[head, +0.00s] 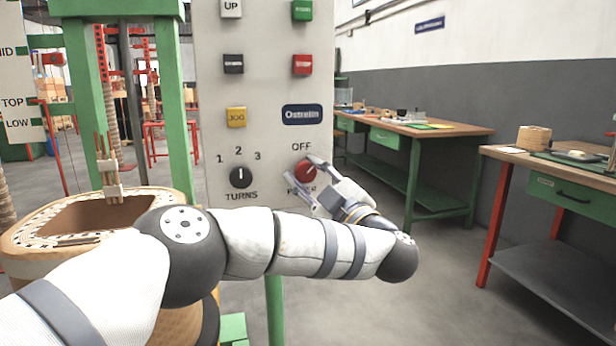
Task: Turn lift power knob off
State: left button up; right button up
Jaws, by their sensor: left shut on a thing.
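The red lift power knob (305,173) sits low on the right side of the pale control panel (270,120), below the label OFF. The lower label is partly hidden by my gripper. A light pointer mark on the knob leans up and to the right. My left gripper (305,178) reaches in from the lower right with its fingers on either side of the knob, shut on it. My left arm crosses the view from the lower left. My right gripper is not in view.
A black TURNS knob (240,177) is left of the red knob. Above are a yellow JOG button (236,117), a red button (302,64) and a green button (302,10). A large coil (30,240) stands at left; workbenches (430,128) stand at right with open floor between.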

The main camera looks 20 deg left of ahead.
pick_arm(q)
jog(key=n+g, duration=0.2)
jog(key=n, duration=0.3)
jog(key=shift+d, duration=0.1)
jog(key=shift+n+g+h, duration=0.6)
jog(key=shift+n+h, duration=0.1)
jog(key=shift+n, duration=1.4)
jog(key=shift+p, duration=0.3)
jog(key=o, duration=1.1)
jog(key=shift+o, duration=0.2)
jog(key=v, duration=1.2)
